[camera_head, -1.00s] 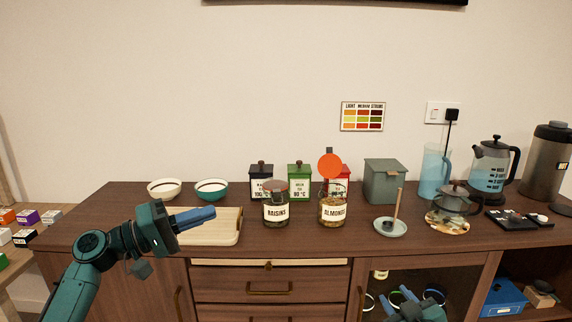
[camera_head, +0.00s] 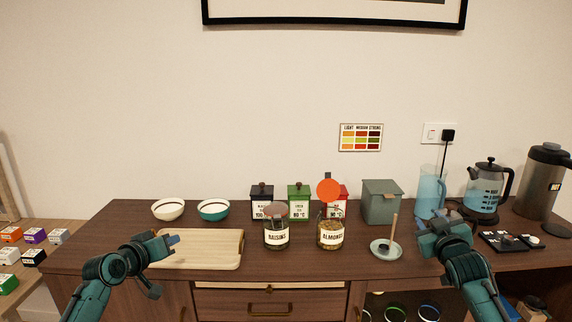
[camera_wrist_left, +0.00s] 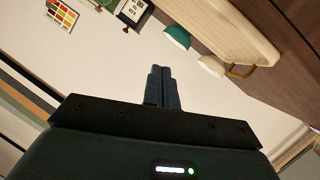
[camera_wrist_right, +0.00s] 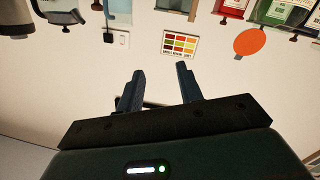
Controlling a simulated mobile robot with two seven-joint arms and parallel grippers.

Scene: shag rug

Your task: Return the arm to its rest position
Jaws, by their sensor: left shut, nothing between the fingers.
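My left gripper (camera_head: 173,240) is at the left of the head view, in front of the left end of the wooden tray (camera_head: 226,262). In the left wrist view its two fingers (camera_wrist_left: 162,86) are together with nothing between them. My right gripper (camera_head: 428,216) is at the right of the head view, raised in front of the blue pitcher and partly hiding it. In the right wrist view its fingers (camera_wrist_right: 161,86) are apart and empty.
A raisins jar (camera_head: 276,232) and an almonds jar (camera_head: 330,233) stand mid-counter. Two bowls (camera_head: 168,209) sit behind the tray. A small dish (camera_head: 384,250) with an upright stick is left of my right gripper. A blue pitcher (camera_head: 431,187), kettle (camera_head: 484,190) and steel urn (camera_head: 541,183) stand at right.

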